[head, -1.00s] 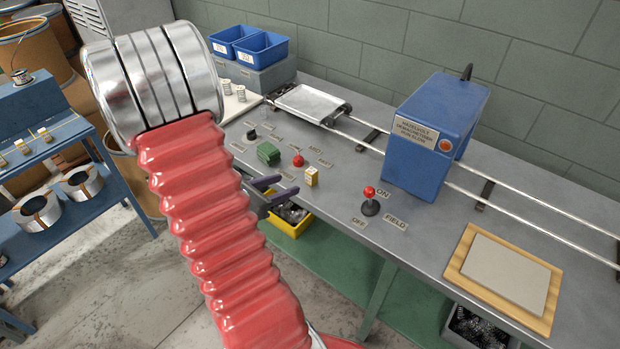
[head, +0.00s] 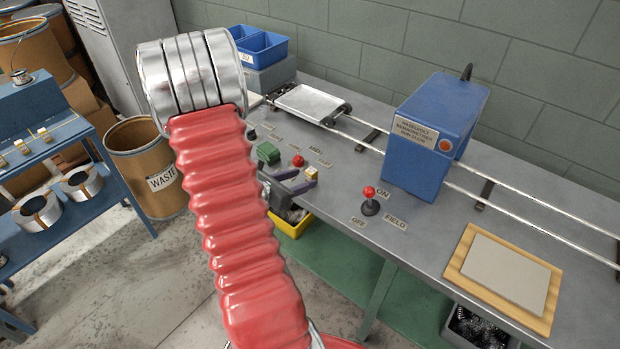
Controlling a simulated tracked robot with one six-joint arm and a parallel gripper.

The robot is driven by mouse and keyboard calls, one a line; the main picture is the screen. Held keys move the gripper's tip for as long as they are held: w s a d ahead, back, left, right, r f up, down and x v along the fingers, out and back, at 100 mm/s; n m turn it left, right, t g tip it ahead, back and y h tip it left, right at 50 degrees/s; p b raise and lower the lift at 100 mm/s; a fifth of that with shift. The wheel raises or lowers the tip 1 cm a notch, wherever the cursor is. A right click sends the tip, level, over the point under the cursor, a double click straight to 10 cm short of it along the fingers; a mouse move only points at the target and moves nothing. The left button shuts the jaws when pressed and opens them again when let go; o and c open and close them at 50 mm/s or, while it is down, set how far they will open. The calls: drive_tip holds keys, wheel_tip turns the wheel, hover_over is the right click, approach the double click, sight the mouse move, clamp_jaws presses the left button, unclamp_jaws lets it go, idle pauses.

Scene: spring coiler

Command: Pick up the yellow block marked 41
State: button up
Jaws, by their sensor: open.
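The small yellow block (head: 311,173) stands near the front edge of the grey bench, right of a red knob; any marking on it is too small to read. My gripper (head: 307,179) reaches in from the left at the bench edge, with its purple fingers open and pointing right at the block. The fingertips are at the block, and the nearer one covers its lower part. I cannot tell whether they touch it or fully straddle it. My red arm hides the gripper's base.
A red-topped lever (head: 370,200) and a blue machine (head: 434,135) on rails stand to the right. A yellow bin (head: 293,226) is below the edge.

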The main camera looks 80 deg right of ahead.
sight(308, 177)
drive_tip(key=shift+d, duration=0.1)
drive_tip(key=shift+x, duration=2.55)
drive_tip(key=shift+c, duration=0.3)
drive_tip(key=c, duration=1.1)
